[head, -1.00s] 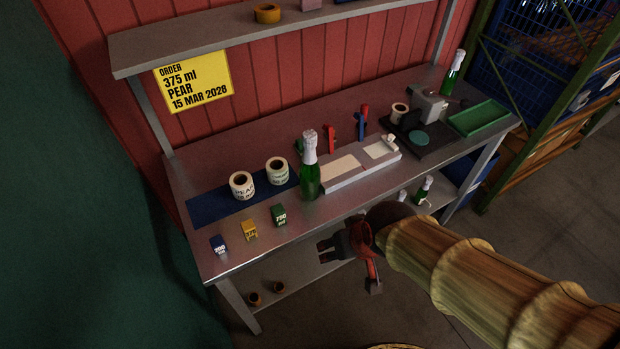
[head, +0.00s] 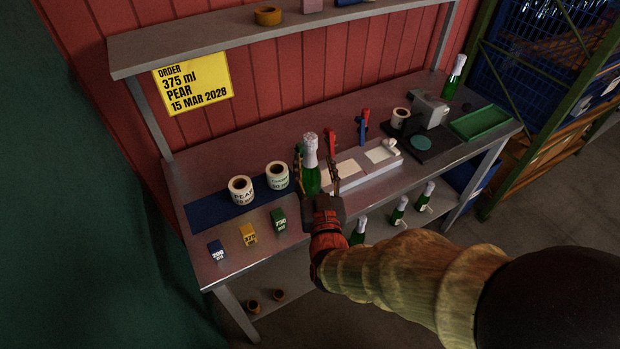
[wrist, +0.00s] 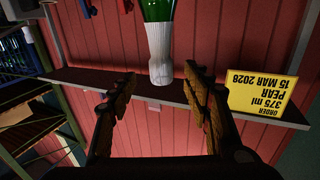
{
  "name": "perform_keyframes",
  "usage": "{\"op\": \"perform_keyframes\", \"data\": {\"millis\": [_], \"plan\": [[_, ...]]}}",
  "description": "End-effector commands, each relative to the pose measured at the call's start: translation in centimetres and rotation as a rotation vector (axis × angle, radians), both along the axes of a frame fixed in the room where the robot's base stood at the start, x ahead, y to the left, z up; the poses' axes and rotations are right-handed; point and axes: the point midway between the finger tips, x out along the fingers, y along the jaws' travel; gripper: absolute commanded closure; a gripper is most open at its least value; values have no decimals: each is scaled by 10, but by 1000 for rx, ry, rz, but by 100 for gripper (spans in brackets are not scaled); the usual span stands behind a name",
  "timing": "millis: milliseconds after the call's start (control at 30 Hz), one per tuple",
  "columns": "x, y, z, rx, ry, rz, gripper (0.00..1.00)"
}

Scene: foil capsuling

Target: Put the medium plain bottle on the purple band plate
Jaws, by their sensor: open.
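A green bottle (head: 311,178) with white foil on its neck stands upright on the workbench, left of the pale block. No label shows on it; I cannot tell whether it is the medium one. My gripper (head: 318,176) is open at this bottle, its fingers to either side of it in the head view. In the wrist view, which is upside down, the white neck (wrist: 160,52) shows between and beyond the open fingers (wrist: 160,82); I see no contact. Another foil-topped bottle (head: 454,78) stands at the back right. I cannot make out a purple band plate.
Two label rolls (head: 241,190) stand on a blue mat (head: 210,212), with small coloured blocks (head: 249,235) in front. The pale block (head: 350,176) is right of the bottle. A green tray (head: 480,122) lies at the right end. Several bottles (head: 399,211) stand on the lower shelf.

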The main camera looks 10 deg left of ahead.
Motion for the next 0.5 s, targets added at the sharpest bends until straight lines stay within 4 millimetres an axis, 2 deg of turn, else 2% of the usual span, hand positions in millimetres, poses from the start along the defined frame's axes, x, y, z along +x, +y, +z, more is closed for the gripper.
{"op": "perform_keyframes", "data": {"millis": [367,500], "plan": [[35,8,-1,-3,-7,-2,51],[55,14,-4,-5,-6,-2,51]]}}
